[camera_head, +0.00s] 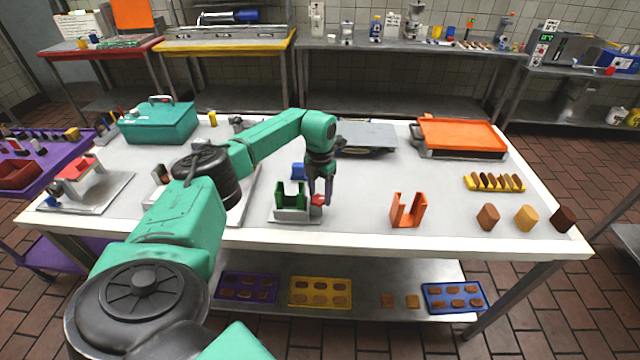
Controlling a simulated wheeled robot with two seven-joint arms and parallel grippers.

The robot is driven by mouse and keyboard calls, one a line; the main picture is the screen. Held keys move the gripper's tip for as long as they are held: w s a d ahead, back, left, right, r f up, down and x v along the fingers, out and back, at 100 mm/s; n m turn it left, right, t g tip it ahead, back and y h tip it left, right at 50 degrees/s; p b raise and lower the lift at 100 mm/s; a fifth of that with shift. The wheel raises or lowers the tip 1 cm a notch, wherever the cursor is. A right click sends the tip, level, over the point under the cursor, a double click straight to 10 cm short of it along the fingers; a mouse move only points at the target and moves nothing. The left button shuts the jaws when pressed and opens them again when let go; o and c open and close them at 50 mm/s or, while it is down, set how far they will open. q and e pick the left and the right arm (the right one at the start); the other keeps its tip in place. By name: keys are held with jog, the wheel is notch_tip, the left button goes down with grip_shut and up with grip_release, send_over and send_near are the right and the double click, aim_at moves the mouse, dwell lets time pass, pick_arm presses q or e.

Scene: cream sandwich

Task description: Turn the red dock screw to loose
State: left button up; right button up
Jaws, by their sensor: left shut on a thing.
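The red dock screw (318,200) is a small red knob on the right side of a grey dock base (296,215) with a green U-shaped holder (290,195) standing on it. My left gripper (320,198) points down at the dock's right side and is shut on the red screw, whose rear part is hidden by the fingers. Which way the screw is turned cannot be told. My right gripper is not in view.
An orange U-shaped holder (408,211) stands right of the dock. Three brown and tan pieces, one at the middle (526,218), stand near the right edge. An orange-topped tray (460,137) and a teal box (158,123) lie farther back. The table (370,195) is bare between dock and orange holder.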

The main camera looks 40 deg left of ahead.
pick_arm(q)
jog(key=n, duration=0.2)
jog(key=n+p, duration=0.1)
jog(key=n, duration=0.2)
jog(key=shift+a+r+n, duration=0.15)
jog(key=shift+n, duration=0.15)
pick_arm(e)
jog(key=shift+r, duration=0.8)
pick_arm(q)
jog(key=shift+w, duration=0.1)
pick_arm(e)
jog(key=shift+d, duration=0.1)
pick_arm(q)
jog(key=o, duration=1.3)
jog(key=shift+c, duration=0.2)
jog(key=shift+o, duration=0.6)
